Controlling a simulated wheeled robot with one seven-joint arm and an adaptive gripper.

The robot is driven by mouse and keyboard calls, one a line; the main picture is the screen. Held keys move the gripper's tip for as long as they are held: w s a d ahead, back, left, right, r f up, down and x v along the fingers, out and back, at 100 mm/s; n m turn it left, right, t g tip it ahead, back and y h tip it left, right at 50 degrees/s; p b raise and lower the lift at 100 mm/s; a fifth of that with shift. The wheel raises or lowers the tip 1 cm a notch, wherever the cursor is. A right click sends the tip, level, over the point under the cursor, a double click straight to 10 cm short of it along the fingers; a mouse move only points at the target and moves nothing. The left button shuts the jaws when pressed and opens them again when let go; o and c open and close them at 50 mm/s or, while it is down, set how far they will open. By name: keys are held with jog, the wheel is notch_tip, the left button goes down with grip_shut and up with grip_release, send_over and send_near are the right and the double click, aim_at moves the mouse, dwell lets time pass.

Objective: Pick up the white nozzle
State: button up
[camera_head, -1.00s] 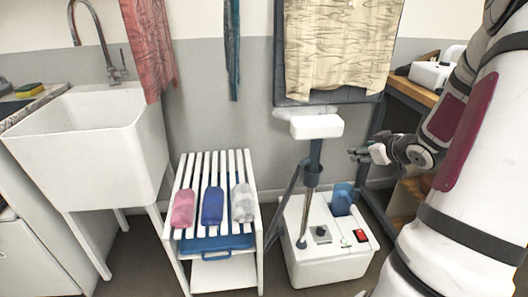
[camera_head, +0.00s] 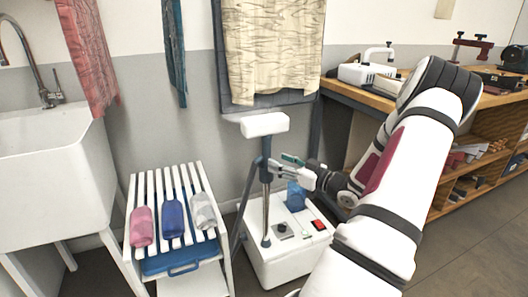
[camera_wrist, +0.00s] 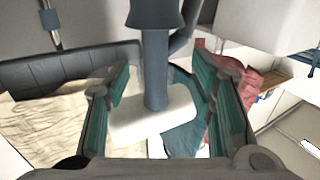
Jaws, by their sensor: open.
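The white nozzle (camera_head: 264,124) is a rounded white block on top of a dark grey pole (camera_head: 266,172) that rises from a white steamer base (camera_head: 268,262). My gripper (camera_head: 282,163) is open, beside the pole and below the nozzle in the head view. In the wrist view, the teal-padded fingers of my gripper (camera_wrist: 162,88) stand apart on either side of the pole (camera_wrist: 155,75) in the picture. The white nozzle (camera_wrist: 152,118) also shows between them. Whether a finger touches the pole cannot be told.
A cream cloth (camera_head: 272,50) hangs on a dark board behind the nozzle. A wooden workbench (camera_head: 375,98) with tools stands at the right, a sink (camera_head: 50,150) at the left.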

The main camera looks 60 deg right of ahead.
aim_at(270, 156)
jog(key=shift+w+d+r+b, duration=0.15)
jog(key=shift+w+b, duration=0.25)
jog(key=shift+w, duration=0.8)
jog(key=shift+w+d+f+b, duration=0.15)
jog(key=shift+w+b, duration=0.25)
jog(key=shift+w, duration=0.75)
jog(key=shift+w+d+r+b, duration=0.1)
jog(key=shift+w+d+b, duration=0.25)
jog(key=shift+w, duration=0.85)
jog(key=shift+a, duration=0.1)
grip_shut()
